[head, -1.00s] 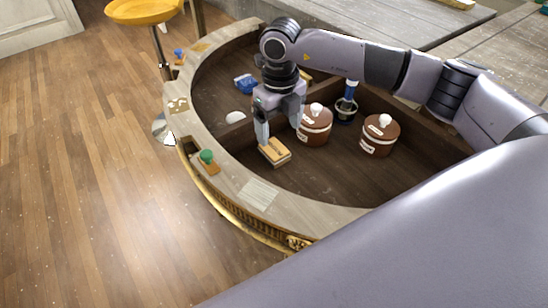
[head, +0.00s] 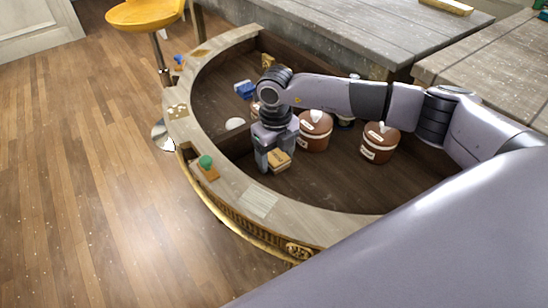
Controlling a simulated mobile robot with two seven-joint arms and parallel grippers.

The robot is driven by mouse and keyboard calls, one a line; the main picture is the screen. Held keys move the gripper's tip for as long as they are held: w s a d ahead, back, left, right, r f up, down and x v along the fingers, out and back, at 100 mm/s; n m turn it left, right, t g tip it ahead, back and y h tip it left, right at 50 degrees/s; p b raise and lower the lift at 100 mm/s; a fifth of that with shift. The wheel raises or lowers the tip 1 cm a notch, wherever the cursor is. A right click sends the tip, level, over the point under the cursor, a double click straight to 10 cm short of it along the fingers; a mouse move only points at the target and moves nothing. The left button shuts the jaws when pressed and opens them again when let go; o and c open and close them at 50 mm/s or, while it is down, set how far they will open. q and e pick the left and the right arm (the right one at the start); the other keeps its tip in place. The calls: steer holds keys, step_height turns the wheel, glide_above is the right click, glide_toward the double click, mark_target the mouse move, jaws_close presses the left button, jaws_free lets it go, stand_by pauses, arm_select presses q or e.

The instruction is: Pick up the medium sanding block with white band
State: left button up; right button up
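A tan block (head: 280,163) with dark marks on top lies on the floor of the curved console's dark compartment, close to the front rim. A white band on it is too small to make out. My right gripper (head: 277,160) points down over this block, one finger at its left side and the other at its right. The fingers are apart, with the block between their tips; I cannot tell whether they touch it. The gripper hides the block's far part. My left gripper is not in view.
Two brown jars with white bands (head: 314,134) (head: 378,146) stand right of the gripper. A blue object (head: 245,90) and a white dome (head: 235,124) lie further left. A green-knobbed item (head: 207,164) sits on the rim (head: 258,199). The compartment floor at front right is clear.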

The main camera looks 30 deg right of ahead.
mark_target(275, 155)
steer(key=c, duration=0.6)
step_height(275, 155, up, 20)
steer(key=shift+r, duration=0.1)
stand_by(0.4)
steer(key=o, duration=0.4)
steer(key=shift+c, duration=1.5)
